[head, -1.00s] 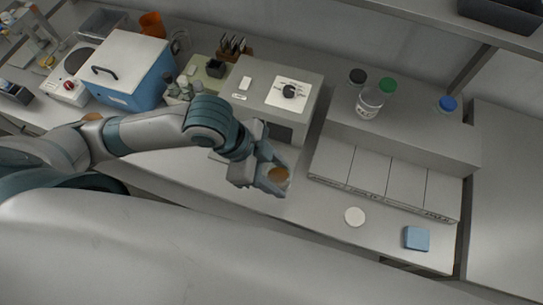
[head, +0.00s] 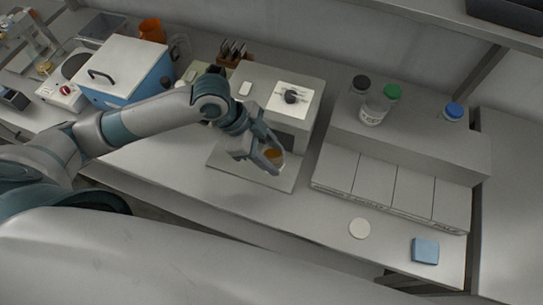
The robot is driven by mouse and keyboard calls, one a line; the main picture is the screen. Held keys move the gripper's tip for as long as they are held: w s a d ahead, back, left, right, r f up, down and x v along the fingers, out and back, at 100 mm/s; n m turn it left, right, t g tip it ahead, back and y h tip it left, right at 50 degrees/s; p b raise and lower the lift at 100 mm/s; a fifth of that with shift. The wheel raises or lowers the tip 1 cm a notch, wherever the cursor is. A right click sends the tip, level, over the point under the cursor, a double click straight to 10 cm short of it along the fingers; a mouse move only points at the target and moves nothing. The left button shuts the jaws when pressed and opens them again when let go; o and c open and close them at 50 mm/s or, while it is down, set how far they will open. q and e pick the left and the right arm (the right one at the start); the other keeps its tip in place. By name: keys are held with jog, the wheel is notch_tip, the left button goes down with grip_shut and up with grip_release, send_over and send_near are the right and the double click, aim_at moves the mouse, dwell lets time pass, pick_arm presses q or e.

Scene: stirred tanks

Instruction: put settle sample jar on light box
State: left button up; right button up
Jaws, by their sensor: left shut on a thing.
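My left gripper (head: 262,156) is shut on a small jar (head: 274,155) with orange-brown contents, the settle sample jar. The gripper's fingers partly hide the jar. It is held over a flat pale plate (head: 222,160), in front of a grey box (head: 256,82) with a dial and white panel on top and a dark front opening. I cannot tell for sure whether the plate or the box is the light box, or whether the jar touches the plate. My right gripper is not in view.
To the right, a stepped shelf (head: 410,140) carries a clear jar (head: 371,113) and black, green and blue caps. A white disc (head: 360,228) and blue pad (head: 425,250) lie on the bench. A blue box (head: 125,72) stands at left.

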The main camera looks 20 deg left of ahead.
pick_arm(q)
jog(key=shift+w+a+f, duration=0.3)
jog(key=shift+w+f, duration=0.15)
jog(key=shift+w, duration=0.3)
jog(key=shift+f+p, duration=0.95)
jog(key=shift+f, duration=0.5)
jog(key=shift+s+f, duration=0.1)
jog(key=shift+f, duration=0.45)
jog(key=shift+f, duration=0.15)
jog(key=o, duration=1.3)
